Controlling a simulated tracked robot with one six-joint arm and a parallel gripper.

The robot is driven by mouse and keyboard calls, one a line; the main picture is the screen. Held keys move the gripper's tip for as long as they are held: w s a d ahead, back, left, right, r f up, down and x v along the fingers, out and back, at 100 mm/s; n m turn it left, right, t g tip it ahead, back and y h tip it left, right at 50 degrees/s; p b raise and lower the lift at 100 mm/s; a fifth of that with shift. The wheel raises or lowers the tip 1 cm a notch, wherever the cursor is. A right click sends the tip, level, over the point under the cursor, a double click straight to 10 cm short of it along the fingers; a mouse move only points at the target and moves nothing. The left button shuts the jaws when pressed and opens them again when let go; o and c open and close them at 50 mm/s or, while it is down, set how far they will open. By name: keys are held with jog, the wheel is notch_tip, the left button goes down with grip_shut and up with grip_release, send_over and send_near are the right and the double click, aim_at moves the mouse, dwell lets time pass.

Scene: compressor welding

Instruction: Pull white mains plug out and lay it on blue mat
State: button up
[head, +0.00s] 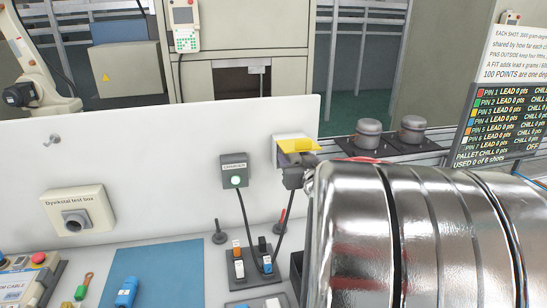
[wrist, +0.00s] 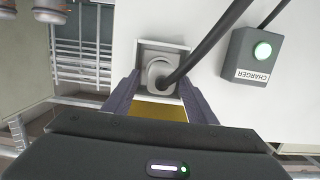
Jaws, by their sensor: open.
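The pale mains plug (wrist: 160,74) sits in a square wall socket in the wrist view, with a thick black cable running from it. In the head view the socket box (head: 283,150) with its raised yellow flap (head: 298,145) is on the white panel; the plug there is hidden by my gripper. My gripper (head: 294,176) is open at the socket. In the wrist view its fingers (wrist: 160,92) stand either side of the plug's lower part, with gaps showing; contact cannot be seen. The blue mat (head: 165,265) lies flat at lower left in the head view.
A grey charger box (head: 234,171) with a green light is left of the socket; it also shows in the wrist view (wrist: 257,57). Black cables hang to a small stand (head: 243,268). A blue object (head: 127,291) lies at the mat's front left. A test box (head: 78,210) is farther left.

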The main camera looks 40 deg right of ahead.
jog(key=shift+c, duration=0.3)
grip_shut()
jog(key=c, duration=0.6)
grip_release()
grip_shut()
jog(key=shift+s+a, duration=0.1)
jog(key=shift+s, duration=0.05)
jog(key=shift+s, duration=0.15)
jog(key=shift+s+a, duration=0.1)
jog(key=shift+f+v, duration=0.15)
jog(key=shift+v, duration=0.95)
jog(key=shift+f+v, duration=0.2)
jog(key=shift+v, duration=0.85)
